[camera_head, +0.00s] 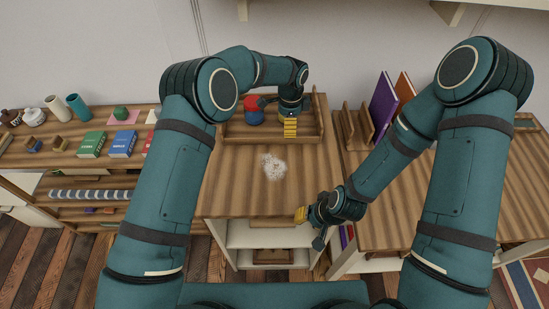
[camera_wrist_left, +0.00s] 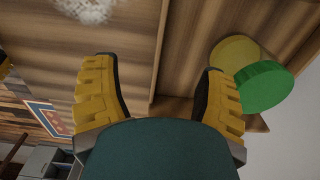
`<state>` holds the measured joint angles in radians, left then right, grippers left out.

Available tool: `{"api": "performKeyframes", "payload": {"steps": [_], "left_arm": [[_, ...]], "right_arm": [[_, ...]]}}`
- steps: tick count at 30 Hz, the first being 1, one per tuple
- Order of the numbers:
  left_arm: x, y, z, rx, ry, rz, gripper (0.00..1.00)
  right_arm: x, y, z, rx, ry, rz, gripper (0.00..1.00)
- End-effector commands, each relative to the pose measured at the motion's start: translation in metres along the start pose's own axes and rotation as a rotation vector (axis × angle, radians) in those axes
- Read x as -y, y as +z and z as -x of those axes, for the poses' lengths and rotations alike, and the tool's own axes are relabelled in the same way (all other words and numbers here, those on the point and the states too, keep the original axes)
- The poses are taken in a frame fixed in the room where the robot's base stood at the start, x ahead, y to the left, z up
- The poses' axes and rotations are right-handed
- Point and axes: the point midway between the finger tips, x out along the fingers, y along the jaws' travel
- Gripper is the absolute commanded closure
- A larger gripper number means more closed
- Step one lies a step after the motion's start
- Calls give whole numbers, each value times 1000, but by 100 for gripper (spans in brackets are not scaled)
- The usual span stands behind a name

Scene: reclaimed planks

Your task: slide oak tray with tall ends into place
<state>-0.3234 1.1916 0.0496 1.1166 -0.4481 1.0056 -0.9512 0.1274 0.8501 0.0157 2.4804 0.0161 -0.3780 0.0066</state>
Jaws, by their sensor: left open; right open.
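The oak tray with tall ends (camera_head: 318,118) sits at the back of the middle wooden table, its long side towards me. A red and blue round item (camera_head: 253,110) stands in its left part. My left gripper (camera_head: 290,127) points down at the tray's front side, right of its middle. In the left wrist view the open fingers (camera_wrist_left: 155,95) lie either side of the tray's wall (camera_wrist_left: 160,45); I cannot tell if they touch it. Yellow (camera_wrist_left: 232,52) and green (camera_wrist_left: 264,86) round tops show inside the tray. My right gripper (camera_head: 302,214) is open and empty near the table's front right corner.
A white powdery patch (camera_head: 273,166) lies on the table in front of the tray. A wooden rack (camera_head: 353,130) and upright purple book (camera_head: 383,103) stand on the right table. Books (camera_head: 122,144) and jars lie on the left shelf. The table's front left is clear.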

Motion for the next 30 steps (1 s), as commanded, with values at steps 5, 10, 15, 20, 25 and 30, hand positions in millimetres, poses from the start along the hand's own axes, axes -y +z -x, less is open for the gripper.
{"api": "performKeyframes", "payload": {"steps": [5,10,15,20,25,30], "left_arm": [[0,0,0,0,0,0,9],[-1,0,-1,1,4,0,9],[0,0,13,0,0,1,9],[1,0,42,-2,-3,1,9],[0,0,78,-2,-4,1,9],[0,0,104,-1,-2,1,9]], "right_arm": [[0,1,0,3,0,1,66],[0,2,0,4,0,1,66],[0,2,0,5,0,1,66],[0,2,0,5,0,1,66],[0,2,0,5,0,1,66],[0,2,0,5,0,1,66]]}}
